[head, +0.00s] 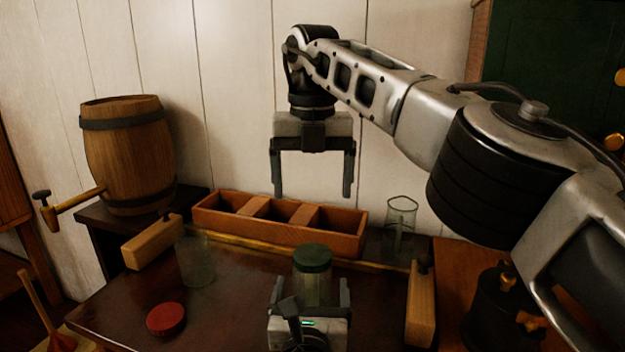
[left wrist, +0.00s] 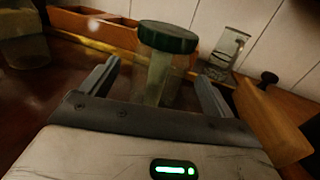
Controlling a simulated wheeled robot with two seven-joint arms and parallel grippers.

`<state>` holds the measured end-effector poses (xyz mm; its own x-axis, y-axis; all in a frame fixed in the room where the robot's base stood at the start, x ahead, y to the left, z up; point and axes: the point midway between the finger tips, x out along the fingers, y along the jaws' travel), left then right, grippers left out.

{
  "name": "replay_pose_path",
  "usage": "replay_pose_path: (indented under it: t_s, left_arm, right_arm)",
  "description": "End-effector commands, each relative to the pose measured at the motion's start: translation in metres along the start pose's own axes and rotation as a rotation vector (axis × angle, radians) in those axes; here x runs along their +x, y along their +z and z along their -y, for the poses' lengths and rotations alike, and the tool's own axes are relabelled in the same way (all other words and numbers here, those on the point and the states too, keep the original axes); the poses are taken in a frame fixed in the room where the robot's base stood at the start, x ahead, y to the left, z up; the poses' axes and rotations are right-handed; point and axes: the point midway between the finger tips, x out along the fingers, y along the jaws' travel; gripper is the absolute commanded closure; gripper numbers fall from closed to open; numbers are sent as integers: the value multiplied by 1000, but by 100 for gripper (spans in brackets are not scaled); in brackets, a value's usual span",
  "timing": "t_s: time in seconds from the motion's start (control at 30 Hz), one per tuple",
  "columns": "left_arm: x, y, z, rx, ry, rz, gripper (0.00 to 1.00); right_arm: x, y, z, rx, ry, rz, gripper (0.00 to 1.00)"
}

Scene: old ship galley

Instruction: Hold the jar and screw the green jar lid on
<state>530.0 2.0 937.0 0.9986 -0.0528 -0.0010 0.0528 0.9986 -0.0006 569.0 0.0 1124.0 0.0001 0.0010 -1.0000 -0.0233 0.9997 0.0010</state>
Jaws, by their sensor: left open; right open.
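A clear glass jar (head: 313,289) stands upright on the dark table, and the green jar lid (head: 313,259) sits on its top. I cannot tell whether the lid is threaded on. In the left wrist view the jar (left wrist: 160,80) and green lid (left wrist: 168,37) are just ahead of my gripper. My left gripper (head: 311,290) is open, low, with one finger on each side of the jar; contact is not clear. It also shows in the left wrist view (left wrist: 160,85). My right gripper (head: 313,190) is open and empty, raised above the jar and lid, pointing down.
A red lid (head: 166,319) lies at the table's left front, with another glass jar (head: 195,260) behind it. A glass with markings (head: 400,228) stands back right. A wooden compartment box (head: 335,240) lies along the back. Wooden blocks (head: 421,305) flank the table edges; a barrel (head: 128,150) stands left.

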Motion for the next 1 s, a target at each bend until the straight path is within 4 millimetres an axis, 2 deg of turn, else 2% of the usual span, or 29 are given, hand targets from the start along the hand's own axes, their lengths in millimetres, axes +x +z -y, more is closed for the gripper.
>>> replay_pose_path:
  t_s: [0.03,0.2,0.4,0.6,1.0]
  left_arm:
    - [-14,-2,0,0,-3,-3,12]
    - [-55,-1,0,-1,-2,-3,12]
    - [-90,-1,0,1,0,-2,12]
    - [-104,0,-1,2,1,0,12]
    - [-104,0,0,2,1,0,12]
  right_arm:
    - [0,0,0,0,0,0,14]
    - [0,0,0,0,0,0,14]
    - [1,0,0,0,0,0,14]
    - [1,0,0,0,0,0,14]
    - [1,0,0,0,0,0,14]
